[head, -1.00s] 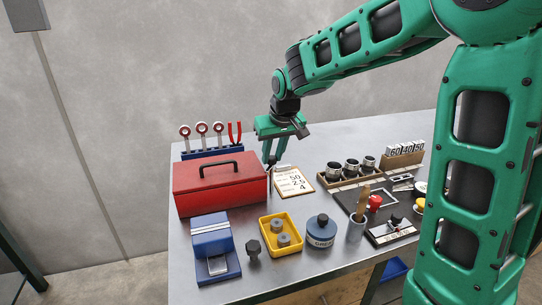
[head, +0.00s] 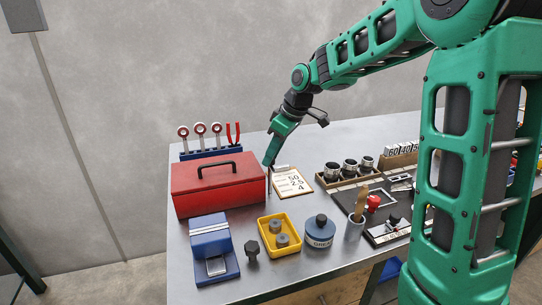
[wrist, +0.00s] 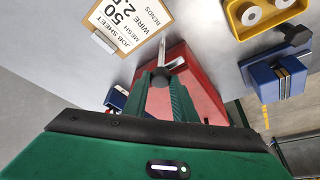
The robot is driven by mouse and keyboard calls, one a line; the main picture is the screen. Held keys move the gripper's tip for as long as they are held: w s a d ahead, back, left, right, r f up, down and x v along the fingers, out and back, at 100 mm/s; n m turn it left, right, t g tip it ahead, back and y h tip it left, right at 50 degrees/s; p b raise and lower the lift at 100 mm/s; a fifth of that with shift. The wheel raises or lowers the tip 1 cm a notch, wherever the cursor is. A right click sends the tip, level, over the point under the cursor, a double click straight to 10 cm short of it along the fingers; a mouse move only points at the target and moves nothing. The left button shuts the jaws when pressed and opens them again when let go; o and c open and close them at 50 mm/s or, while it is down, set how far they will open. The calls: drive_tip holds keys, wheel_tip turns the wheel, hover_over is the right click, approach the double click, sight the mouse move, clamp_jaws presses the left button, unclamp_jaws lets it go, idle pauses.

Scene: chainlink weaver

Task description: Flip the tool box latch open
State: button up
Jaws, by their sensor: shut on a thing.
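The red tool box (head: 218,190) sits closed on the bench with its black handle on top. My gripper (head: 268,162) points down at the box's right end. The red box end (wrist: 196,72) is right behind the fingers.
The job sheet clipboard (head: 291,182) lies close to the right of the box. A yellow tray (head: 264,224), a blue block (head: 215,270) and a grease tin (head: 320,234) stand in front. A tool rack (head: 206,153) stands behind the box.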

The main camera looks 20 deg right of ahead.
drive_tip(key=shift+w+d, duration=0.1)
drive_tip(key=shift+d, duration=0.05)
idle(0.3)
drive_tip(key=o, duration=1)
drive_tip(key=shift+o, duration=0.2)
drive_tip(key=v, duration=1)
drive_tip(key=shift+r, duration=0.4)
drive_tip(key=shift+d, duration=0.1)
